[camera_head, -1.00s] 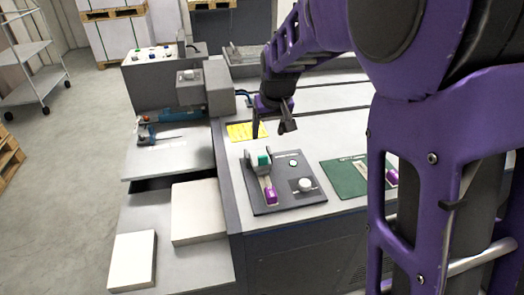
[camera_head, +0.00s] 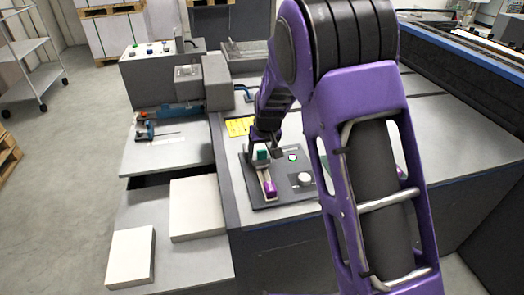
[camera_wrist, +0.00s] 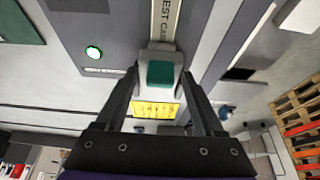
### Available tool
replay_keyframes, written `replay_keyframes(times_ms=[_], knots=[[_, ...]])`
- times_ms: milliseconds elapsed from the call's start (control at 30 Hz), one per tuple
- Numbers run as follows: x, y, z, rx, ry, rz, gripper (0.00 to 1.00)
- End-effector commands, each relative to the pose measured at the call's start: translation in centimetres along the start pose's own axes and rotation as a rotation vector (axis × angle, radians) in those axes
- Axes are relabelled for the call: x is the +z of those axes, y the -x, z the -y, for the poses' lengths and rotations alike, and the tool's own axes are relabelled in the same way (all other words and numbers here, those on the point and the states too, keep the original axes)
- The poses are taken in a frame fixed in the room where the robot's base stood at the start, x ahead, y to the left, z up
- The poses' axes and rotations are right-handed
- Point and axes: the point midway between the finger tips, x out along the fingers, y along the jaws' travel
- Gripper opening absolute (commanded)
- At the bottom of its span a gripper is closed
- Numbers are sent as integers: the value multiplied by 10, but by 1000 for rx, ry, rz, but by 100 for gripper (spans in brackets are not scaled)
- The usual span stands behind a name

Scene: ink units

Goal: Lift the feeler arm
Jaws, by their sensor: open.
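A dark panel (camera_head: 258,201) on the grey machine top carries a small fitting with a green block (camera_head: 263,155) at its far end and a purple block (camera_head: 270,188) at its near end. I cannot tell for sure which part is the feeler arm. In the wrist view the green block (camera_wrist: 160,73) sits on a pale grey piece, with a lettered strip (camera_wrist: 164,22) running from it. My gripper (camera_wrist: 161,76) is open, with a finger on each side of the green block. In the head view my gripper (camera_head: 262,145) partly hides the fitting.
A yellow label (camera_head: 238,127) lies behind the panel. Blue tools (camera_head: 146,132) and white stacks (camera_head: 195,208) stand left. My arm hides the right side.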

Motion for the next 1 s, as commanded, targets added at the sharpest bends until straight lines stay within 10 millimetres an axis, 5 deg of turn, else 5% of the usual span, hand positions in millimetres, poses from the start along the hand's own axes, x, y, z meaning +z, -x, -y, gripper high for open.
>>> replay_keyframes(times_ms=[133, 533, 1000], knots=[[0, 0, 0, 0, 0, 0, 70], [0, 0, 0, 0, 1, 0, 0], [0, 1, 0, 0, 1, 1, 0]])
